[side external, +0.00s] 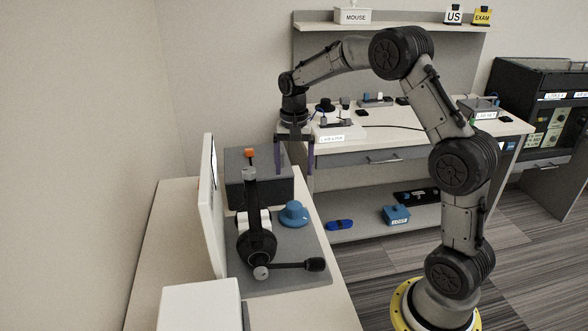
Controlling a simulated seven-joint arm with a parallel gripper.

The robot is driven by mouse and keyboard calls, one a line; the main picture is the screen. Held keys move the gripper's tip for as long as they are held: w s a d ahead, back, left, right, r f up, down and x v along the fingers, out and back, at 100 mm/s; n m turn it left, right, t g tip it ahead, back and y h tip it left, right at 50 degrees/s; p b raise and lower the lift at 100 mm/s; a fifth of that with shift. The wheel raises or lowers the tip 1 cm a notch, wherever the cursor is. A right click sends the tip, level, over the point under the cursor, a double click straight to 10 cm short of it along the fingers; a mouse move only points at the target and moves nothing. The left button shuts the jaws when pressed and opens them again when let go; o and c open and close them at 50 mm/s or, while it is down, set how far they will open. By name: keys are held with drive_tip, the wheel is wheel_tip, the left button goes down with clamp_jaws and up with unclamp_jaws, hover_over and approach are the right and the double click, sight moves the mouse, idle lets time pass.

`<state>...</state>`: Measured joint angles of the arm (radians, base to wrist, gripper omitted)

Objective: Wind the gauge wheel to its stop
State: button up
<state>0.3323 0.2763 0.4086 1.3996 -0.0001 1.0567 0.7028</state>
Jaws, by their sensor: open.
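My gripper (294,163) points down with its two purple fingers apart and nothing seen between them. A round blue part (293,214) with a raised, narrower top sits on the grey mat, in front of the box and lower in the picture than the fingers. It may be the gauge wheel, but no marking confirms this. No scale or stop can be made out.
A white upright panel (212,215) stands farther left. A white box (200,305) is at the front. A bench (425,137) with small devices stands behind.

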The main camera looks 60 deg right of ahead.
sight(293, 204)
idle(0.4)
wheel_tip(293, 204, down, 14)
drive_tip(key=n, duration=2)
drive_tip(key=shift+a+r, duration=0.1)
drive_tip(key=shift+r, duration=0.05)
drive_tip(key=c, duration=1.4)
